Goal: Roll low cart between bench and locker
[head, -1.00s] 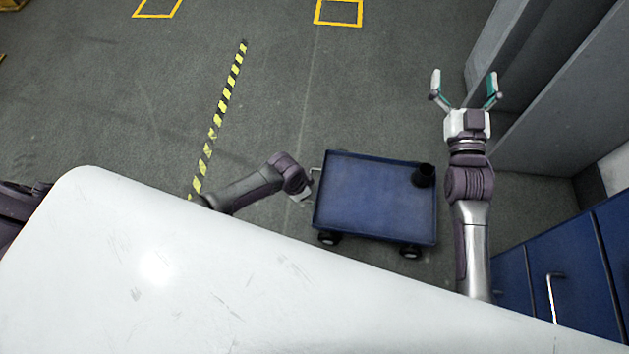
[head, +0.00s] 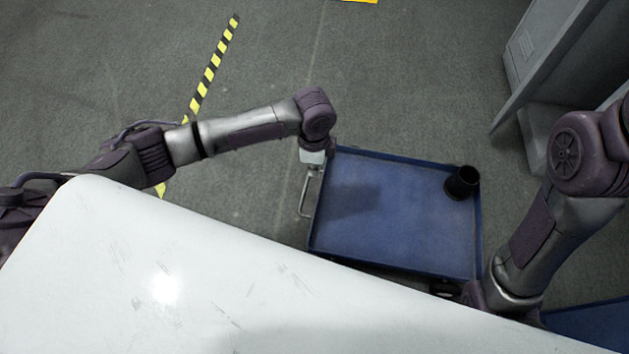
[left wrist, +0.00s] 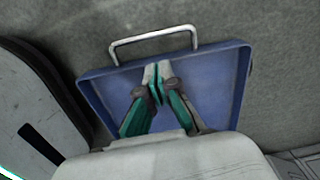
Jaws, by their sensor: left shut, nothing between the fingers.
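The low blue cart (head: 390,215) stands on the floor right of centre in the head view, with a black cup (head: 461,183) at its far right corner. Its pale bar handle (head: 305,195) is on the left end; the handle also shows in the left wrist view (left wrist: 153,37). My left gripper (head: 312,158) is above the cart's handle end, its fingers hidden in the head view. In the left wrist view the left fingertips (left wrist: 157,74) are together and empty, seen over the tray, apart from the handle. The right arm is at the right, its gripper out of frame.
A grey locker-like cabinet (head: 545,50) stands at the upper right. A blue surface (head: 590,322) shows at the lower right. A yellow-black floor stripe (head: 212,68) runs on the left. The floor beyond the cart is clear.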

